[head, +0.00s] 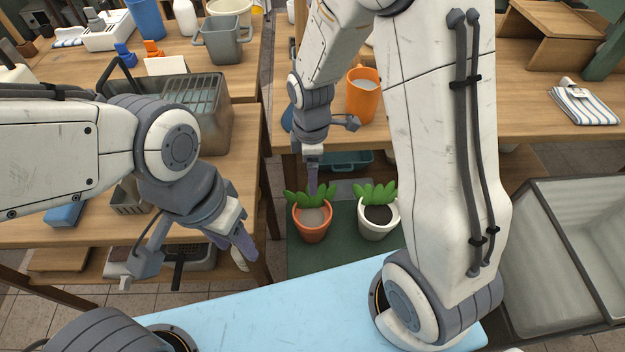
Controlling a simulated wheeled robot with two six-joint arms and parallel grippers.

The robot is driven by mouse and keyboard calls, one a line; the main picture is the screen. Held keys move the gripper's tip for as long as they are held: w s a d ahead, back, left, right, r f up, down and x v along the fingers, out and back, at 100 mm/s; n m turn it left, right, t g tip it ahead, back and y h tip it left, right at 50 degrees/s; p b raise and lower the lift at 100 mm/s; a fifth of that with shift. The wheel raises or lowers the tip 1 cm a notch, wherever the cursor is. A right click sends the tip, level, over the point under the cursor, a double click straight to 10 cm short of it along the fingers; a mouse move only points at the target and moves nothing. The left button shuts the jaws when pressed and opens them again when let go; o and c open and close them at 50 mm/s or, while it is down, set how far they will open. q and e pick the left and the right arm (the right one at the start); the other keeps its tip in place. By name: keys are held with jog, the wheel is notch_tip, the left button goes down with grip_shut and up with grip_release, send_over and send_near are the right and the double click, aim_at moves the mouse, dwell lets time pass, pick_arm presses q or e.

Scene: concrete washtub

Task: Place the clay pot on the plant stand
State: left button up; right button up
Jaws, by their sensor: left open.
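The clay pot (312,234) is terracotta orange with green leaves and pale fill, and stands upright on a dark green surface (343,262) low between the benches. I cannot tell whether this surface is the plant stand. My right gripper (312,189) points down at the pot, its visible finger overlapping the leaves near the back rim. It is seen edge-on, so touch and jaw opening are unclear. My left gripper (236,243) is open and empty, left of the pot in the picture, near the left bench's front corner.
A white pot (379,232) with leaves and dark soil stands right of the clay pot. An orange cup (361,97) is on the back bench. A wire-racked bin (206,132) sits on the left bench.

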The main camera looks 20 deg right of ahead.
notch_tip(320, 180, up, 6)
jog(key=s+a+r+m, duration=0.2)
jog(key=s+m, duration=0.1)
jog(key=s, duration=0.3)
jog(key=s+a+r+m, duration=0.2)
jog(key=s+a+r, duration=0.1)
jog(key=s, duration=0.3)
jog(key=s+a+r+m+y, duration=0.1)
jog(key=s+a+r+m, duration=0.1)
jog(key=s, duration=0.5)
jog(key=shift+a+r+m+p, duration=0.15)
jog(key=shift+m+p, duration=0.15)
jog(key=shift+m, duration=0.5)
